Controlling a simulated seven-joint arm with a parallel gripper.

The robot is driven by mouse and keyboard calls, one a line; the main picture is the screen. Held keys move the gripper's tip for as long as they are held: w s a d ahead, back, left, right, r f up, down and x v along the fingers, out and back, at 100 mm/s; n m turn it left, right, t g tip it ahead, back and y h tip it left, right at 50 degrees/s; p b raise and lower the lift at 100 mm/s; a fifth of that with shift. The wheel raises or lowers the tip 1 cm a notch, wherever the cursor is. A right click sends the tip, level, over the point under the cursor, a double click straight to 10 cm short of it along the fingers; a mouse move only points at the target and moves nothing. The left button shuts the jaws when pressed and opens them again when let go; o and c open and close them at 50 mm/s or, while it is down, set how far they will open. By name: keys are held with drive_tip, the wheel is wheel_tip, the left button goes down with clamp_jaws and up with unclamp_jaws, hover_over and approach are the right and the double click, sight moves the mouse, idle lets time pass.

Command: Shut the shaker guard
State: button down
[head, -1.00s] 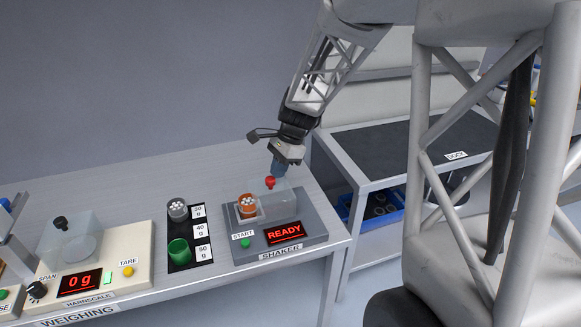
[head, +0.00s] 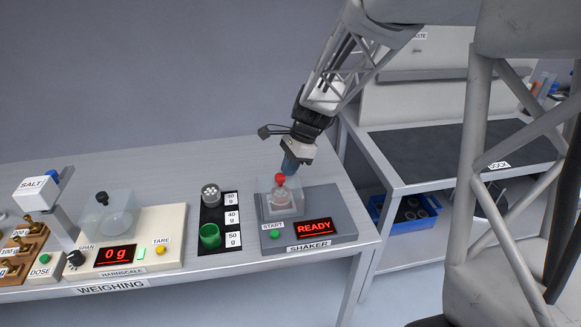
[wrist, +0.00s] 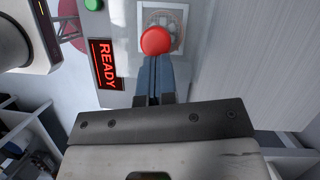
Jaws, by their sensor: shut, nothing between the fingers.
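The shaker (head: 340,208) is a grey base with a red READY display and a green START button (head: 275,235). Its clear guard (head: 264,204) sits at the left of the base, over a pale-topped orange jar (head: 279,200) seen dimly through it. The guard's red knob (head: 280,179) also shows in the wrist view (wrist: 155,40). My gripper (head: 289,168) has its blue fingers shut and empty, right beside the knob on its right, back side; they also show in the wrist view (wrist: 155,72). I cannot tell whether they touch the knob.
Left of the shaker is a black mat (head: 217,259) with a grey perforated-top jar (head: 211,194) and a green cup (head: 210,237). Further left is the scale (head: 172,228) with its clear cover. The bench behind the shaker is clear. A dark-topped dock table (head: 440,150) stands right.

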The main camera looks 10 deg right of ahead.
drive_tip(key=shift+d, duration=0.15)
drive_tip(key=shift+w+d, duration=0.2)
drive_tip(key=shift+d, duration=0.65)
drive_tip(key=shift+w+d, duration=0.25)
drive_tip(key=shift+d, duration=0.75)
drive_tip(key=v, duration=1)
drive_tip(key=shift+s, duration=0.15)
drive_tip(key=s+a+r+n+t+h, duration=0.1)
drive_tip(key=s+n, duration=0.6)
drive_tip(key=s, duration=0.8)
drive_tip(key=s+a+r+n+t+h, duration=0.1)
drive_tip(key=s+n, duration=0.7)
drive_tip(key=s, duration=0.8)
drive_tip(key=shift+s+r+t+h, duration=0.4)
drive_tip(key=shift+t+h, duration=0.4)
drive_tip(key=shift+h, duration=0.4)
